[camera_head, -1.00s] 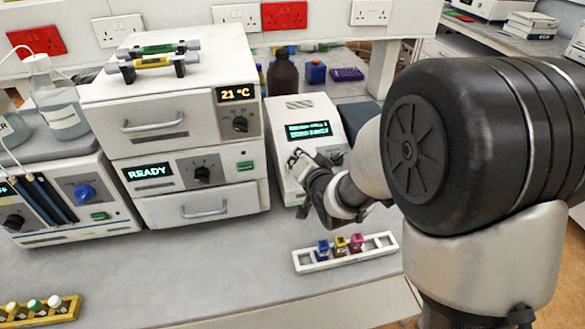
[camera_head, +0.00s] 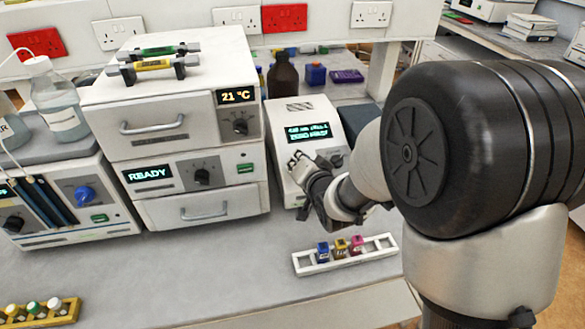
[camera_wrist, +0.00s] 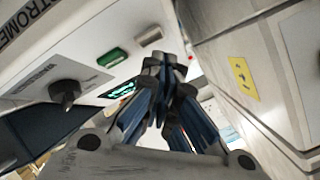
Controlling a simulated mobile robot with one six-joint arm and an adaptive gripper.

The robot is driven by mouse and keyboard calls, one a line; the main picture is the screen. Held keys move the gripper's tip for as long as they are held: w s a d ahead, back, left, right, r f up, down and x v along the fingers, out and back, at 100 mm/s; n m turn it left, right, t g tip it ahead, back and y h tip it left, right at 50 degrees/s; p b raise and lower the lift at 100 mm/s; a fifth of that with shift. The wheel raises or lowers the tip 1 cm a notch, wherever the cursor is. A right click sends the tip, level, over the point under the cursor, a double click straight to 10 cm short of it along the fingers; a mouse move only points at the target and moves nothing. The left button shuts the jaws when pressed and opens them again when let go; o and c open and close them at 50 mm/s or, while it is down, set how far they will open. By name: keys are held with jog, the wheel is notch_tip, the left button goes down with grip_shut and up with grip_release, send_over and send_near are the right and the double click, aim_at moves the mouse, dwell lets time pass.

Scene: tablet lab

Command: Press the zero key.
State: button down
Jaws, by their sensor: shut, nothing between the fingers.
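The white instrument (camera_head: 294,110) with a lit green display (camera_head: 308,132) stands on the bench, right of the stacked ovens. The display's lower line seems to read "ZERO FIRST". My gripper (camera_head: 296,161) is at its front panel, below the display, and hides part of the panel. In the wrist view my gripper (camera_wrist: 170,64) is shut and empty. Beside its fingertips are a pale key (camera_wrist: 150,35) and a green key (camera_wrist: 111,57), with a dark knob (camera_wrist: 66,93) farther left. I cannot read which key is zero, or tell whether the fingertips touch the panel.
A white rack (camera_head: 347,255) with three coloured vials stands in front of the instrument. The stacked ovens (camera_head: 175,120) are close to my gripper on the left. A brown bottle (camera_head: 283,75) stands behind. The bench front at centre left is clear.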

jog(key=shift+w+f+b, duration=0.15)
jog(key=shift+f+b, duration=0.25)
jog(key=shift+b, duration=0.15)
jog(key=shift+w+a+f, duration=0.1)
jog(key=shift+w+f, duration=0.05)
jog(key=shift+f, duration=0.2)
dwell(0.7)
jog(key=shift+r, duration=0.1)
jog(key=shift+s+r+p, duration=0.3)
jog(key=shift+r+p, duration=0.1)
jog(key=shift+r, duration=0.2)
jog(key=shift+r, duration=0.1)
jog(key=r+p, duration=0.1)
jog(key=s+r, duration=0.1)
jog(key=r, duration=0.1)
jog(key=s+r+p, duration=0.1)
jog(key=shift+d+r+p, duration=0.2)
jog(key=shift+d+p, duration=0.15)
jog(key=shift+d, duration=0.05)
dwell(0.7)
